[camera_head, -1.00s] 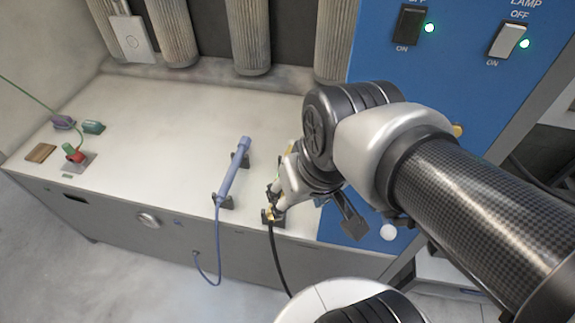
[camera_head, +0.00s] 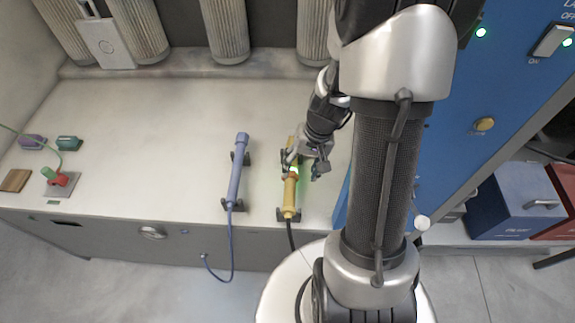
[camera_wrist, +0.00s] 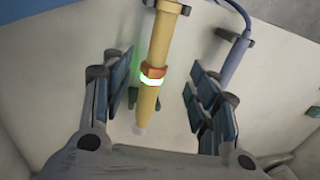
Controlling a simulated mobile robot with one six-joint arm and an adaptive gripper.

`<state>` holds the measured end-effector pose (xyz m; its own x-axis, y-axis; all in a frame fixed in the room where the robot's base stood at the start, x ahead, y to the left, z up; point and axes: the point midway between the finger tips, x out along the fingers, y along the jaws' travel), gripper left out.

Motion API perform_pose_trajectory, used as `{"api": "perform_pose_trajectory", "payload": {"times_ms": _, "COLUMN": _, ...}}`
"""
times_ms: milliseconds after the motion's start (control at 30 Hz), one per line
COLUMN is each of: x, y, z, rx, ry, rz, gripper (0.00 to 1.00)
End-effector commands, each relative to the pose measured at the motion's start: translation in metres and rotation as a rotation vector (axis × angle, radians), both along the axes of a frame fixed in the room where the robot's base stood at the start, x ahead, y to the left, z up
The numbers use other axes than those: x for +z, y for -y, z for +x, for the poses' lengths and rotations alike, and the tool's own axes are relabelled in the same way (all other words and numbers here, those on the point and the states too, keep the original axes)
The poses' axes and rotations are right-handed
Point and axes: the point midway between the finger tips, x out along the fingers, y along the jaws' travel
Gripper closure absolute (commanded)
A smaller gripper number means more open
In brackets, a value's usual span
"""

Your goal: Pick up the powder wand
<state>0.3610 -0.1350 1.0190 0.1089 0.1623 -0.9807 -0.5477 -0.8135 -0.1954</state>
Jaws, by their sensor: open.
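A yellow wand (camera_head: 289,202) with an orange collar, a lit green-white ring and a black cable lies in black cradles on the pale bench. It also shows in the wrist view (camera_wrist: 164,38). A blue wand (camera_head: 236,178) with a blue hose lies in its own cradles to the left. No label shows which one is the powder wand. My gripper (camera_head: 301,166) is at the yellow wand's upper half. In the wrist view my open fingers (camera_wrist: 160,88) stand on either side of the yellow wand, with gaps on both sides.
Purple, green and red items and a wooden block (camera_head: 15,180) sit at the bench's left end. A blue panel (camera_head: 465,150) and a blue box (camera_head: 518,200) are at right.

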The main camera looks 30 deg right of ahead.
Motion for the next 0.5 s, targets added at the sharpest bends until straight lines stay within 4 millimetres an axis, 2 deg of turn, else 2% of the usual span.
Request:
{"api": "perform_pose_trajectory", "payload": {"times_ms": 33, "x": -0.017, "y": -0.003, "z": 0.001, "rx": 0.001, "ry": -0.004, "rz": 0.001, "gripper": 0.46}}
{"api": "perform_pose_trajectory", "payload": {"times_ms": 200, "x": -0.052, "y": -0.009, "z": 0.005, "rx": 0.001, "ry": -0.003, "rz": 0.001, "gripper": 0.46}}
{"api": "perform_pose_trajectory", "payload": {"times_ms": 333, "x": -0.070, "y": -0.012, "z": 0.007, "rx": 0.001, "ry": -0.001, "rz": 0.000, "gripper": 0.46}}
{"api": "perform_pose_trajectory", "payload": {"times_ms": 500, "x": -0.079, "y": -0.013, "z": 0.009, "rx": 0.000, "ry": -0.001, "rz": -0.001, "gripper": 0.46}}
